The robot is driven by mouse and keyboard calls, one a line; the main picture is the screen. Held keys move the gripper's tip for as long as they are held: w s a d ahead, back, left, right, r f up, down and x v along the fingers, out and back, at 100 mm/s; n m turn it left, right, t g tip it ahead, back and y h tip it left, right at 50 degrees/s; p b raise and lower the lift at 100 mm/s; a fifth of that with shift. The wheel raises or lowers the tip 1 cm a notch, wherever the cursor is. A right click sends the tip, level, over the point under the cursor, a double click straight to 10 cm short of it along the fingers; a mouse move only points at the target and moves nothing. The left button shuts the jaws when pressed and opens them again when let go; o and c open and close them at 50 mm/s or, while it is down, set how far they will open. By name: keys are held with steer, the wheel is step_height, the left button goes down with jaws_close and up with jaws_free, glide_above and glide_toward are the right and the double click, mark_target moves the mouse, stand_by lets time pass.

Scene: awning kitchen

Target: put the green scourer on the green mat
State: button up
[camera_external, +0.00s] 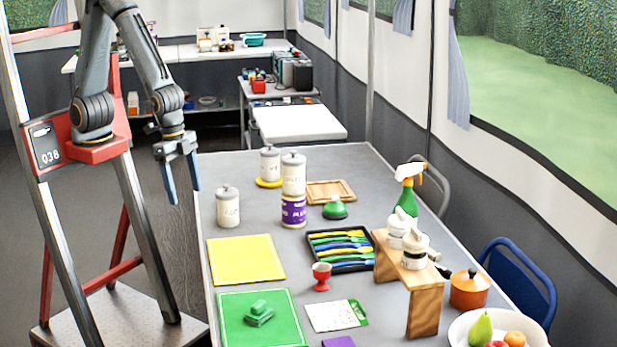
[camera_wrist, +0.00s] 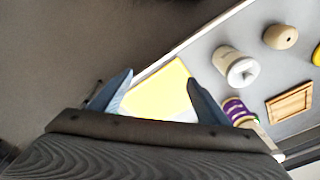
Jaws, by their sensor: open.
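The green mat (camera_external: 232,335) lies at the table's near left. Small green blocks (camera_external: 259,314), which look like a scourer or scourers, rest on it; I cannot tell how many pieces they are. A separate green domed object with a knob (camera_external: 335,208) stands farther back, beyond the cutlery tray; I cannot tell whether it is a scourer. My gripper (camera_external: 181,190) is open and empty, pointing down off the table's left edge, well above the floor. In the wrist view, my open gripper (camera_wrist: 159,78) has the yellow mat (camera_wrist: 160,92) beyond its fingers. The green mat is not seen there.
White canisters (camera_external: 228,207) and a purple-labelled jar (camera_external: 293,212) stand at the far left of the table. The yellow mat (camera_external: 245,260) is bare. A dark tray of coloured cutlery (camera_external: 341,250), red cup (camera_external: 321,277), wooden stand (camera_external: 424,305) and spray bottle (camera_external: 408,190) crowd the middle and right.

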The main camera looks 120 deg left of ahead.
steer(key=s+a+g, duration=0.1)
steer(key=s, duration=1)
steer(key=shift+a+f, duration=0.25)
